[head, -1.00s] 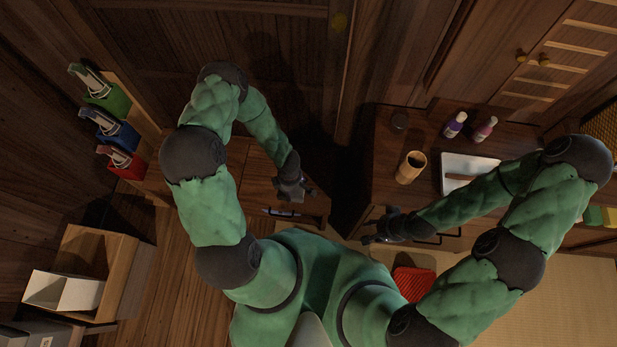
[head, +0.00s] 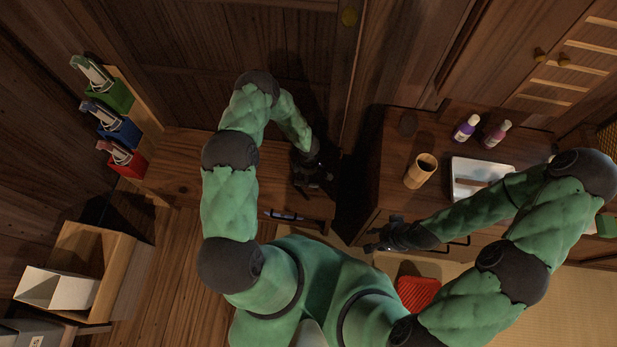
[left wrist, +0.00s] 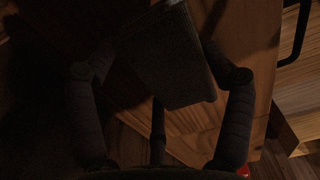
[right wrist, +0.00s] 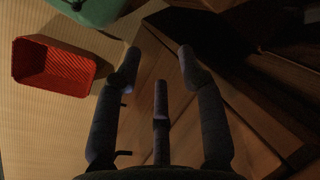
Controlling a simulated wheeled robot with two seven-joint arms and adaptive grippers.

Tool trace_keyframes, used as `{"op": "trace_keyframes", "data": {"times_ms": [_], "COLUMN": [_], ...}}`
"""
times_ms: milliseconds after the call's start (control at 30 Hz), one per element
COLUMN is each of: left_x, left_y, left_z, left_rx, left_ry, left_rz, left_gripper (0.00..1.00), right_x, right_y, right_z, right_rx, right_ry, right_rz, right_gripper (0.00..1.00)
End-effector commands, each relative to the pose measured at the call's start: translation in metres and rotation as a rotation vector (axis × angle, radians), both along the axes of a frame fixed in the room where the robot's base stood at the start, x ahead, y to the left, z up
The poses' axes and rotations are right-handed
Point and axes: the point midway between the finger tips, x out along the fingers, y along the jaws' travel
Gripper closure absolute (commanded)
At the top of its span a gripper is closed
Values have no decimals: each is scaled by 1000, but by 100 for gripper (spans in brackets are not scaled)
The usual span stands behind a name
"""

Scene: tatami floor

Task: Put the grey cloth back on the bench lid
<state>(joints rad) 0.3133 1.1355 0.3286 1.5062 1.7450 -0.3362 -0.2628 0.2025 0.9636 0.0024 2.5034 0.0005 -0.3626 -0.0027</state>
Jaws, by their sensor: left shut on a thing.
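The grey cloth (left wrist: 165,60) shows in the left wrist view as a dark, folded flat piece between the fingers of my left gripper (left wrist: 160,75). The gripper is shut on it. In the head view my left gripper (head: 316,178) is over the right end of the wooden bench lid (head: 225,175); the cloth cannot be made out there in the shadow. Whether the cloth touches the wood is unclear.
A cabinet at right carries a wooden cup (head: 420,172), two bottles (head: 465,128) and a white tray (head: 485,168). A red basket (head: 418,292) lies on the tatami. Green, blue and red holders (head: 120,130) stand at left. A dark gap separates bench and cabinet.

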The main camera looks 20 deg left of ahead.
Motion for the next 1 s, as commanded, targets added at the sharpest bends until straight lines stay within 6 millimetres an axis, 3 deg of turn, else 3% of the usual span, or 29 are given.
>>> {"op": "trace_keyframes", "data": {"times_ms": [100,200,600,633,700,1000], "left_x": [-2,-2,-2,-2,-2,-2], "left_y": [0,0,0,0,0,0], "left_z": [-21,-31,-33,-33,-32,-32], "left_rx": [-1,-1,-1,-1,-1,0], "left_ry": [2,2,2,2,2,1], "left_rz": [0,0,0,0,0,0], "left_gripper": [50,50,50,13,0,0], "right_x": [0,0,0,0,0,0], "right_y": [0,0,0,0,0,0], "right_z": [-15,-21,-21,-21,-21,-21], "right_rx": [0,0,0,0,0,0], "right_ry": [0,0,0,0,0,0], "right_rz": [0,0,0,0,0,0], "right_gripper": [60,60,60,60,60,60]}}
